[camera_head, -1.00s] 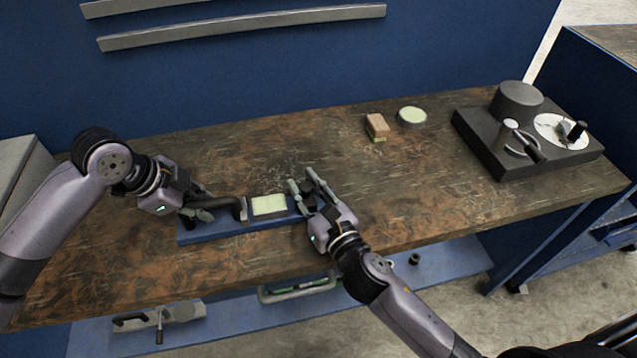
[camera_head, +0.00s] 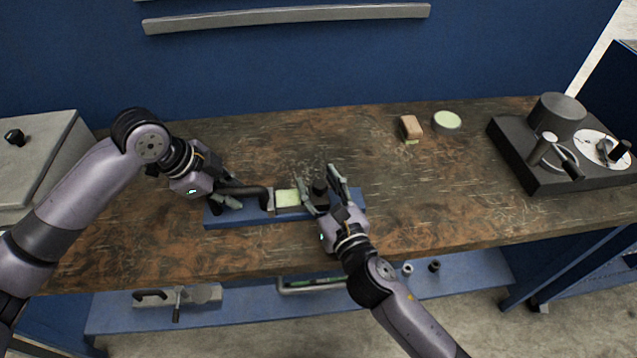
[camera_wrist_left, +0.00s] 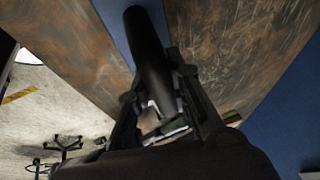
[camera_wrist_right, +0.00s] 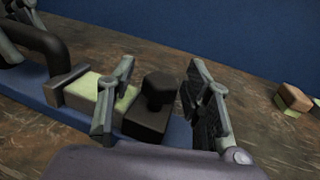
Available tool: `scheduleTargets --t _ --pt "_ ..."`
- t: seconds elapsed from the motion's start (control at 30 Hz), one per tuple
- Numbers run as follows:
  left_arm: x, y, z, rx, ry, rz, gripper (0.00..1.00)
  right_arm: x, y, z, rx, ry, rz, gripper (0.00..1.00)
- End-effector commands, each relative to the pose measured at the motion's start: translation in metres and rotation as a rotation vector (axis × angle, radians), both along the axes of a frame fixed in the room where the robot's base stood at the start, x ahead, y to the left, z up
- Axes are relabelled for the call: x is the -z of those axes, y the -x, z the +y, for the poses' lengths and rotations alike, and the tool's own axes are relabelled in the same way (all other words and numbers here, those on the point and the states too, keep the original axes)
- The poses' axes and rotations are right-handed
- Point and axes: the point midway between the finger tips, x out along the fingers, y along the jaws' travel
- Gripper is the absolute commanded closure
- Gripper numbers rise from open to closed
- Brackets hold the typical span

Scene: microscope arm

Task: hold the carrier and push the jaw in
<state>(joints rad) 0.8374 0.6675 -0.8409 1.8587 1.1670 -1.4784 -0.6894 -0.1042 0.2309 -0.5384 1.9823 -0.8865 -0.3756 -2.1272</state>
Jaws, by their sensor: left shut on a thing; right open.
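The carrier is a long blue base (camera_head: 243,220) lying on the wooden bench, with a black curved handle (camera_head: 250,191) at its left end. My left gripper (camera_head: 230,196) is shut on that handle; the left wrist view shows the dark bar (camera_wrist_left: 152,55) between its fingers. A pale green block (camera_head: 288,198) sits beside a grey end plate (camera_wrist_right: 68,84). The jaw appears to be the dark block with a knob (camera_wrist_right: 153,106), right of the pale block. My right gripper (camera_wrist_right: 157,98) is open, its fingers on either side of this knobbed block. Contact there cannot be told.
A brown block (camera_head: 411,127) and a round pale-topped tin (camera_head: 447,121) stand at the back. A black device with a white dial (camera_head: 555,140) is at the right. A grey box (camera_head: 45,150) stands at the left. The bench front is clear.

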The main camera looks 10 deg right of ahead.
Motion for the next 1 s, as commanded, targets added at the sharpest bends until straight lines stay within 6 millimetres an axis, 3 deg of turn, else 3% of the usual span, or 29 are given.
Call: scheduleTargets --t 0.23,0.7,1.0 --pt "-0.003 -0.001 0.000 0.000 0.004 -0.005 1.00 0.000 0.011 -0.003 0.000 0.001 0.001 0.54" --pt "-0.002 -0.001 0.000 0.000 0.003 -0.005 1.00 0.001 0.091 -0.026 0.001 -0.001 0.004 0.54" --pt "-0.002 -0.001 0.000 0.000 0.003 -0.005 1.00 0.000 0.113 -0.032 0.001 0.001 0.002 0.54"
